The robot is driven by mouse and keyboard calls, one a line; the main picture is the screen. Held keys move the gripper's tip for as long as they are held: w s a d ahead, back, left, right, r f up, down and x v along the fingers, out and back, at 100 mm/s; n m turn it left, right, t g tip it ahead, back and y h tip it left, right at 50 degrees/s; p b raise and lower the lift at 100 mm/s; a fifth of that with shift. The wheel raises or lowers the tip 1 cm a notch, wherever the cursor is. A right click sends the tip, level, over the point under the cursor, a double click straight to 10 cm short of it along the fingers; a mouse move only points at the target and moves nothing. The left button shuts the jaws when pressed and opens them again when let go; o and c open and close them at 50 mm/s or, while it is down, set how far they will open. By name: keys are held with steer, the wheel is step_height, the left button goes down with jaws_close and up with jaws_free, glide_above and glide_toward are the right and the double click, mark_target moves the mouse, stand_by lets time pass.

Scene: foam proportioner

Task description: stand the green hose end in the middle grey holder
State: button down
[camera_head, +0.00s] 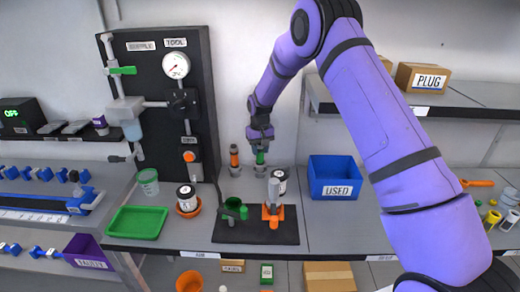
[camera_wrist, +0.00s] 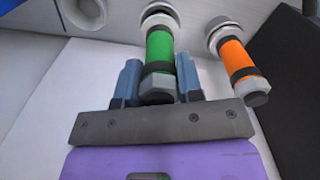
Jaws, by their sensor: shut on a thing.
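The green hose end (camera_head: 260,157) is upright below my gripper (camera_head: 260,134) at the back of the bench. In the wrist view the green hose end (camera_wrist: 160,48) is between my gripper's two fingers (camera_wrist: 158,82), which are shut on it. Its far end meets a pale grey ring-shaped holder (camera_wrist: 160,14); how deep it sits cannot be told. In the head view this grey holder (camera_head: 260,171) is right of the orange hose end's holder (camera_head: 235,171). The orange hose end (camera_head: 234,154) stands in that holder; it also shows in the wrist view (camera_wrist: 233,57).
A grey round part (camera_wrist: 86,10) is at the wrist view's upper left. A black panel (camera_head: 160,90) rises left of the hose ends. A dark mat (camera_head: 255,228) with fittings lies in front. A blue USED bin (camera_head: 335,170) stands right, beneath a shelf (camera_head: 400,98).

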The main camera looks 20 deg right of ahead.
steer(key=shift+f, duration=0.4)
steer(key=shift+f, duration=0.2)
steer(key=c, duration=0.8)
jaws_free()
step_height(320, 180, up, 13)
steer(key=shift+r, duration=0.15)
